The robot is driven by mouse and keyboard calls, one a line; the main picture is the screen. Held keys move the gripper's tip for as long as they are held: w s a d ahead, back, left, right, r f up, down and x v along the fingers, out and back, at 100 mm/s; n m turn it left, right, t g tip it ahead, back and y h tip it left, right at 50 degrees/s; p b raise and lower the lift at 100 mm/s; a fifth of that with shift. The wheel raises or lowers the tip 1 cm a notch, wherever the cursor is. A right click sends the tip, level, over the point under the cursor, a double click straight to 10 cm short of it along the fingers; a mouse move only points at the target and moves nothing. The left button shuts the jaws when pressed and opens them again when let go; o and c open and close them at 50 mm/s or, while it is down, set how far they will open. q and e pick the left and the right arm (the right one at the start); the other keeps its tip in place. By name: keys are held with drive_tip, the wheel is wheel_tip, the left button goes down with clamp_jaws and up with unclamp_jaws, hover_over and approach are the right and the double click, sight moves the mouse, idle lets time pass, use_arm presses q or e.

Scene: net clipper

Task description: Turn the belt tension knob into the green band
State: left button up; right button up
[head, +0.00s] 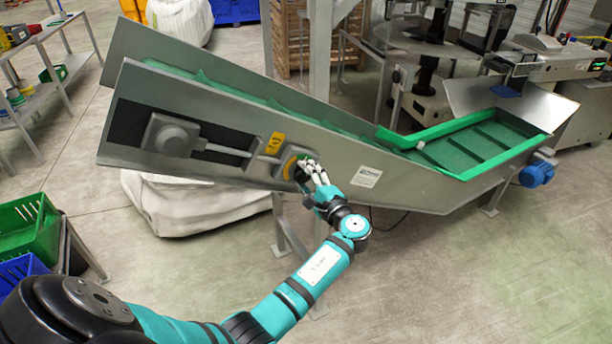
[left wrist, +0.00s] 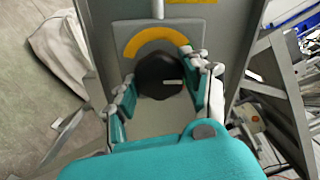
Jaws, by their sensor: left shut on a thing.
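The belt tension knob (left wrist: 158,74) is black and round with a short white mark on its right part in the left wrist view. In the head view the gripper (head: 307,172) reaches the side of the conveyor (head: 230,110), beside the dial's yellow scale (head: 288,164), and hides most of the knob. My right gripper is out of view.
The conveyor slopes down to the right, with a blue motor (head: 537,174) at its low end. A white sack (head: 185,203) lies under it. The floor at lower right is clear.

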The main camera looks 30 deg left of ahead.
use_arm(q)
drive_tip(key=shift+r, duration=0.15)
drive_tip(key=o, duration=1.2)
drive_tip(key=shift+w, duration=0.1)
drive_tip(key=shift+c, duration=0.2)
drive_tip(key=v, duration=1.2)
